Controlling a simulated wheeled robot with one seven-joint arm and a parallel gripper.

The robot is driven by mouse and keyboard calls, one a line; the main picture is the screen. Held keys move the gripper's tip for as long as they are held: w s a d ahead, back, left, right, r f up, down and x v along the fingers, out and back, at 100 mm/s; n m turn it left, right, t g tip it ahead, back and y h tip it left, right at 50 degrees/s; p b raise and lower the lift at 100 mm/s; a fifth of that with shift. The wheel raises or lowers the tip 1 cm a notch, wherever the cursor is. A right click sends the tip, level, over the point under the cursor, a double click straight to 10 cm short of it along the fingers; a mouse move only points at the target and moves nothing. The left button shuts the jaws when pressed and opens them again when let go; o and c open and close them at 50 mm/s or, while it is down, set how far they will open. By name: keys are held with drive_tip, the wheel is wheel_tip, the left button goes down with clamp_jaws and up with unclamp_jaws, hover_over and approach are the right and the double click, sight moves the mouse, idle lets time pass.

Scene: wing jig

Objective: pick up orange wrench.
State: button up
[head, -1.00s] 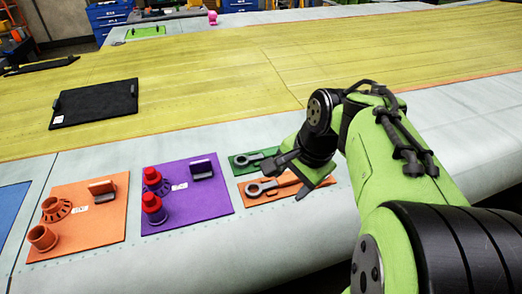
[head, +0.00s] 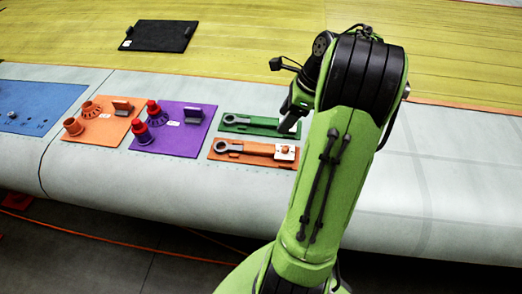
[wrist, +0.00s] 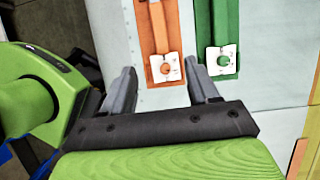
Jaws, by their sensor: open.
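The orange wrench board (head: 250,160) lies on the pale wing edge in the head view. A grey wrench (head: 240,148) rests on it, with a white tag near its right end. In the wrist view the orange board (wrist: 174,44) lies ahead of the fingers, and its white tag (wrist: 166,67) shows between and beyond them. My gripper (wrist: 160,90) is open, with nothing between its fingers. In the head view my gripper (head: 289,122) hangs near the right end of the green board (head: 262,130), which carries a similar wrench.
To the left lie a purple board (head: 172,142) with red-topped parts, an orange board (head: 105,130) with orange parts, and a blue board (head: 40,112). A black pad (head: 158,36) lies on the yellow surface. The pale wing right of my arm is clear.

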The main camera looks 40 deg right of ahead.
drive_tip(key=b, duration=0.3)
hover_over(262, 148)
drive_tip(key=s+d, duration=0.2)
drive_tip(key=s, duration=0.1)
drive_tip(key=f, duration=0.8)
drive_tip(key=shift+w+a+f, duration=0.15)
drive_tip(key=shift+w+f, duration=0.1)
drive_tip(key=shift+f, duration=0.15)
drive_tip(key=x, duration=0.5)
drive_tip(key=shift+w+b, duration=0.15)
drive_tip(key=shift+b, duration=0.2)
drive_tip(key=shift+r, duration=0.15)
clamp_jaws()
